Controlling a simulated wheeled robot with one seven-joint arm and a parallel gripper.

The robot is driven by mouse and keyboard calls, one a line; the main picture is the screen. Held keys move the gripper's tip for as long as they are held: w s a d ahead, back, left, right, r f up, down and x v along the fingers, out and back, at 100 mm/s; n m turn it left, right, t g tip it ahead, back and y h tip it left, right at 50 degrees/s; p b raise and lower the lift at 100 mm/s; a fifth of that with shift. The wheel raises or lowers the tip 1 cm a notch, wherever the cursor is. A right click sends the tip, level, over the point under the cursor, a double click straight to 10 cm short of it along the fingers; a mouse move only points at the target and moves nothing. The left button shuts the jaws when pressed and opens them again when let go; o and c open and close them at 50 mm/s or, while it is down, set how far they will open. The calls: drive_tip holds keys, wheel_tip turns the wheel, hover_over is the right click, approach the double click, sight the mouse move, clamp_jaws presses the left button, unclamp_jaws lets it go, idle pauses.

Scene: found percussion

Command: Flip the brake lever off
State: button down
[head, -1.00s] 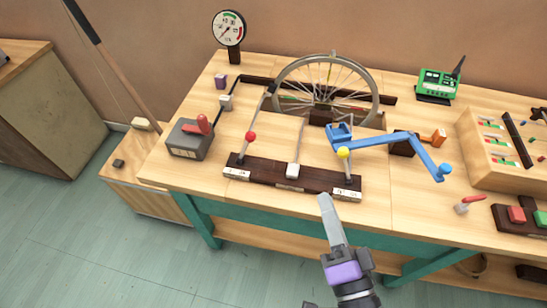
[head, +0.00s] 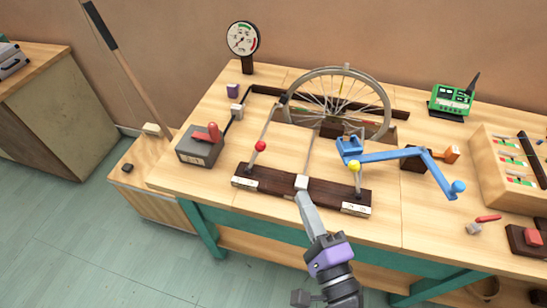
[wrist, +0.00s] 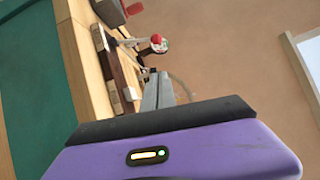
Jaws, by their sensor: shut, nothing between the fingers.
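A grey box (head: 197,152) with a red lever (head: 208,134) sits at the bench's left end; a black line runs from near it toward the wheel. A dark wooden bar (head: 270,184) carries three rods with a red knob (head: 260,146), a white block (head: 302,182) and a yellow knob (head: 355,166). I cannot tell from labels which lever is the brake. My gripper (head: 304,198) is shut and empty, its tip over the bar's front edge by the white block; contact is unclear. In the wrist view, the fingertips (wrist: 158,76) point toward the bar and red knob (wrist: 156,39).
A spoked wheel (head: 287,92) stands behind the bar. A blue crank (head: 410,153) sticks out to the right. A gauge (head: 243,39) stands at the back left. A green device (head: 450,101) and wooden panel (head: 484,160) are on the right.

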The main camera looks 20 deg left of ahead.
sight(255, 157)
drive_tip(key=p+x, duration=0.2)
drive_tip(key=x, duration=0.6)
drive_tip(key=shift+r, duration=0.15)
drive_tip(key=shift+w+a+r+p, duration=0.1)
drive_tip(key=shift+w+a+p, duration=0.2)
drive_tip(key=shift+a, duration=0.45)
drive_tip(key=shift+w+a+r+p, duration=0.1)
drive_tip(key=shift+w+a+p, duration=0.2)
drive_tip(key=shift+a, duration=0.4)
drive_tip(key=shift+w+a+p, duration=0.15)
drive_tip(key=shift+a+p, duration=0.2)
drive_tip(key=shift+a, duration=0.4)
drive_tip(key=shift+r, duration=0.1)
